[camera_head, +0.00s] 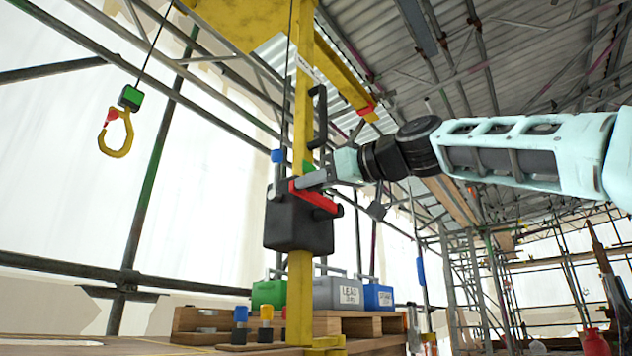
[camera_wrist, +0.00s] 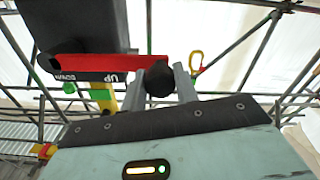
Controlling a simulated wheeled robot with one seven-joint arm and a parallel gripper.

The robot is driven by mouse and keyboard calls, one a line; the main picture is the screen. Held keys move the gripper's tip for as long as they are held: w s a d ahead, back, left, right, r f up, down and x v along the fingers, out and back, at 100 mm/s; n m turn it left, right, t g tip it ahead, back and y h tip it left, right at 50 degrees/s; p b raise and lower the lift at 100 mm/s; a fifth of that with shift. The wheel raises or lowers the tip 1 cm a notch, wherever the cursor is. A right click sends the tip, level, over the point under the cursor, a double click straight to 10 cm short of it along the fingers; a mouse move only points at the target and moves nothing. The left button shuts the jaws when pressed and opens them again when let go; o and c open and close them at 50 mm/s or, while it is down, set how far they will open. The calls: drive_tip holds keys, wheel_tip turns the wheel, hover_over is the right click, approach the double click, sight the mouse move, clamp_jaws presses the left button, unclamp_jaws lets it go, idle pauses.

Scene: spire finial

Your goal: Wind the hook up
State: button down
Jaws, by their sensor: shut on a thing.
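The yellow hook (camera_head: 116,135) with a red latch and a green-and-black block hangs from a cable at the upper left. It also shows small in the wrist view (camera_wrist: 194,63). A black winch box (camera_head: 298,222) sits on a yellow post and carries a red crank (camera_head: 317,198). In the wrist view the red crank (camera_wrist: 105,62) ends at a black knob (camera_wrist: 159,82). My gripper (camera_wrist: 165,84) has its two grey fingers on either side of the knob, shut on it. In the head view my gripper (camera_head: 312,180) reaches the crank from the right.
"UP" and another label mark the winch box. A black upright handle (camera_head: 318,115) stands above it. Green, grey (camera_head: 338,293) and blue (camera_head: 379,297) boxes sit on a wooden pallet below. Scaffold poles (camera_head: 150,180) surround the area. Open air surrounds the hook.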

drive_tip(key=c, duration=1.1)
unclamp_jaws()
drive_tip(key=shift+o, duration=0.2)
drive_tip(key=b+v, duration=0.5)
drive_tip(key=v, duration=1.2)
drive_tip(key=shift+d+b, duration=0.2)
drive_tip(key=shift+b, duration=0.2)
drive_tip(key=shift+s, duration=0.1)
